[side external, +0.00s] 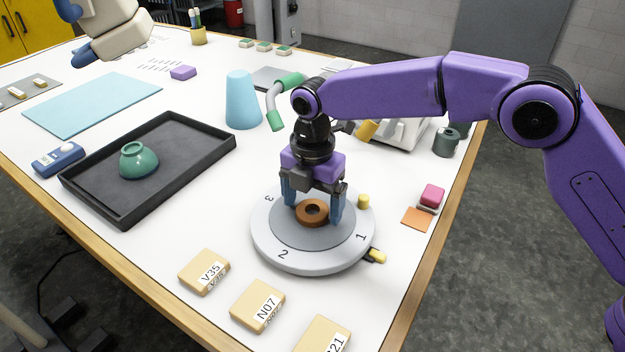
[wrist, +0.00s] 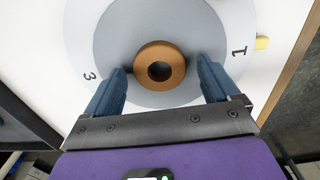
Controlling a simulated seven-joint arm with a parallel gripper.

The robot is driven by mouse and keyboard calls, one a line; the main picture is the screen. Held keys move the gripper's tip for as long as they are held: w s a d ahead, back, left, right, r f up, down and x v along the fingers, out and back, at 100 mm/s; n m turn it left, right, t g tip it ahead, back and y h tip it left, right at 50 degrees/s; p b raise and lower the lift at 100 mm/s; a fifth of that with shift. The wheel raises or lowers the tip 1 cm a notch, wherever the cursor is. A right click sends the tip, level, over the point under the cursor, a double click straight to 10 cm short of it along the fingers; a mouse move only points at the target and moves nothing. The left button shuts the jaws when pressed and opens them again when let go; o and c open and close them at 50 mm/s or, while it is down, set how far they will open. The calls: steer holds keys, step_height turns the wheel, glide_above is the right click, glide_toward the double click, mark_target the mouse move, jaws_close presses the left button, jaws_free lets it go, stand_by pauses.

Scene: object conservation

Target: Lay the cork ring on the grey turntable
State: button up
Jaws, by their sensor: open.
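The brown cork ring (side external: 312,213) lies flat near the middle of the grey turntable (side external: 270,238). In the wrist view the ring (wrist: 142,62) rests on the inner disc of the turntable (wrist: 105,40), with its hole facing up. My gripper (side external: 314,216) is right above the turntable, with one blue finger on each side of the ring. In the wrist view my gripper (wrist: 164,78) is open, and a gap shows between the ring and each finger. The turntable carries the numbers 1, 2 and 3 on its outer rim.
A black tray (side external: 205,158) with a green bowl (side external: 139,161) stands left. A blue cone (side external: 241,102) and a green-ended curved tube (side external: 274,100) stand behind the turntable. Labelled tan blocks (side external: 204,271) lie in front. A pink block (side external: 432,195) and orange square (side external: 417,218) lie near the right edge.

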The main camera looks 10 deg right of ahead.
step_height(320, 180, up, 12)
stand_by(0.5)
stand_by(0.5)
